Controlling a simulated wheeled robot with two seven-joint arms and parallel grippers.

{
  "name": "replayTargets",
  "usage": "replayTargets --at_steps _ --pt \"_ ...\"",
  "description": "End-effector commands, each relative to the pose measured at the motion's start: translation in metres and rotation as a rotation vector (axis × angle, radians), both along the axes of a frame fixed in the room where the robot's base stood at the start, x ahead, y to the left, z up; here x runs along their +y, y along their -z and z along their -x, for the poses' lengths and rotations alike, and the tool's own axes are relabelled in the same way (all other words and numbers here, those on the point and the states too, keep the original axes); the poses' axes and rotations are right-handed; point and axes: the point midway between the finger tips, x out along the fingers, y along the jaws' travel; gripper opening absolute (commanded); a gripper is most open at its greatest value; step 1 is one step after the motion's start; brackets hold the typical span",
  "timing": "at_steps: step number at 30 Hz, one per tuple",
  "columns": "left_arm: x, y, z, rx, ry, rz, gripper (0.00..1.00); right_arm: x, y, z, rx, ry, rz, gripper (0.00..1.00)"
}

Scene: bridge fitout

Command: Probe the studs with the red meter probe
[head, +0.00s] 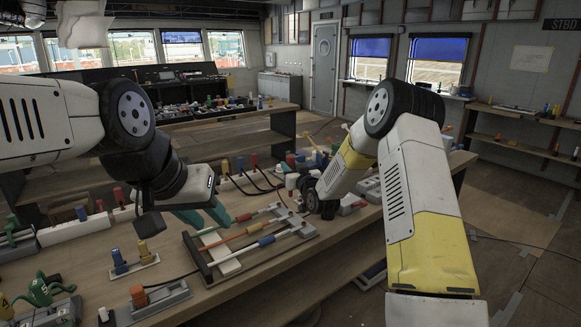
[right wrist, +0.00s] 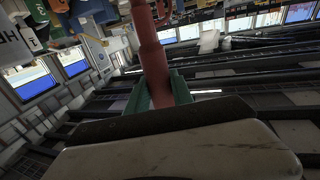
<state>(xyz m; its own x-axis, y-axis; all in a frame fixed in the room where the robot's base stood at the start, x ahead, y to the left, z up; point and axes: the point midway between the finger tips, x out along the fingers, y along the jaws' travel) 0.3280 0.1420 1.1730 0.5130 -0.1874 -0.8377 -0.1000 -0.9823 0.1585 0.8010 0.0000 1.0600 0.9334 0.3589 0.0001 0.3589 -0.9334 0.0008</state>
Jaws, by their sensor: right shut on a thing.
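In the right wrist view a red rod-shaped probe (right wrist: 152,55) stands between the green fingers of my right gripper (right wrist: 158,88), which is shut on it. Its far end runs out of the top of the picture. In the head view my right wrist hides that gripper and probe, over the bench's right part. Coloured posts stand on blocks, such as a blue post (head: 119,262); I cannot tell which are the studs.
The wooden bench (head: 226,291) is crowded. A grey block with an orange post (head: 138,296) and a green item (head: 45,288) lie at the front left. A white strip with red posts (head: 75,230) is behind them. Black cables loop at the back. Floor (head: 510,232) is open at right.

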Motion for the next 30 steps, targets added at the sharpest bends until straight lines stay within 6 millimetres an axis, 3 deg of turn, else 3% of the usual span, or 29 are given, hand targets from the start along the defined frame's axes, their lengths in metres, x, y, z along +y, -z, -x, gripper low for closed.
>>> replayTargets --at_steps 16,30 --pt "0.0 0.0 0.0 0.0 0.0 0.0 0.36 0.0 0.053 0.0 0.001 0.001 -0.001 0.0" --pt "0.0 0.0 0.0 0.0 0.0 0.0 0.36 0.0 0.061 0.0 -0.001 0.001 0.0 0.0"
